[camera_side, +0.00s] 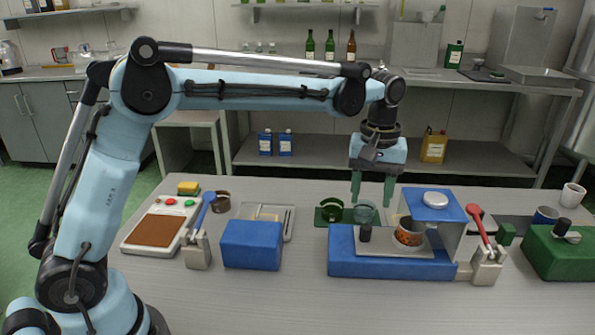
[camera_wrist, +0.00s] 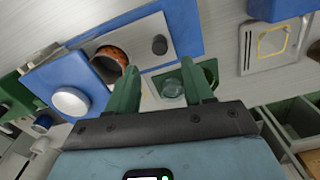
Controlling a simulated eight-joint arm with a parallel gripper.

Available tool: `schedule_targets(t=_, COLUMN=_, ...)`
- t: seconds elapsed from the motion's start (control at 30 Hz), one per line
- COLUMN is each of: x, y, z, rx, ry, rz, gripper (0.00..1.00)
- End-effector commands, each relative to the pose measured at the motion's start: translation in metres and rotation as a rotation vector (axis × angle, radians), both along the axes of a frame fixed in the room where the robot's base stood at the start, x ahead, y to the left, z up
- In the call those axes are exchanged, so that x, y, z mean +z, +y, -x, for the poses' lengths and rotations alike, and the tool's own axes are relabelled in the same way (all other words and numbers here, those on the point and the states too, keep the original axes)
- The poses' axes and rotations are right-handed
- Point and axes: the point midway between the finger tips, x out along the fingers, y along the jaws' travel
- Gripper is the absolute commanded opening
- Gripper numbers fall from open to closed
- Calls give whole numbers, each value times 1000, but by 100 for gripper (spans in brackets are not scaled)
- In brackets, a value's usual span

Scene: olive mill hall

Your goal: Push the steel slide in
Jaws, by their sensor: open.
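The steel slide (camera_side: 385,246) is a flat grey plate lying out on the blue base (camera_side: 375,266) of a press-like machine. A black knob (camera_side: 365,233) stands on its left end. A patterned orange cup (camera_side: 410,231) with a steel rim sits at its right, partly beneath the blue top plate (camera_side: 432,204). My gripper (camera_side: 373,202) hangs above and behind the slide, fingers down, open and empty. In the wrist view the slide (camera_wrist: 138,38) and knob (camera_wrist: 159,44) lie beyond the open fingers. The slide's right end is hidden under the top plate.
A green holder (camera_side: 330,213) with a glass jar stands behind the machine, below my gripper. A red lever (camera_side: 480,230) stands right of it, a green machine (camera_side: 560,252) farther right. A blue box (camera_side: 251,245) is to the left. The front table is clear.

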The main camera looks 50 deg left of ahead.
Motion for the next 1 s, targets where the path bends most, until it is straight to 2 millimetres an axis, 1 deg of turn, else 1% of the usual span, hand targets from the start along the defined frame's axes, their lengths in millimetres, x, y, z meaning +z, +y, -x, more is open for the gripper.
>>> schedule_targets(t=0.03, x=9, y=0, z=0, rx=0, ry=0, rz=0, gripper=52)
schedule_targets(t=0.1, x=18, y=0, z=0, rx=0, ry=0, rz=0, gripper=52)
schedule_targets(t=0.3, x=35, y=0, z=0, rx=0, ry=0, rz=0, gripper=52)
schedule_targets(t=0.43, x=39, y=0, z=0, rx=0, ry=0, rz=0, gripper=52)
schedule_targets(t=0.67, x=39, y=0, z=0, rx=0, ry=0, rz=0, gripper=52)
schedule_targets(t=0.87, x=40, y=1, z=5, rx=11, ry=-29, rz=-5, gripper=23)
schedule_targets(t=1.0, x=42, y=5, z=19, rx=45, ry=-116, rz=-15, gripper=1)
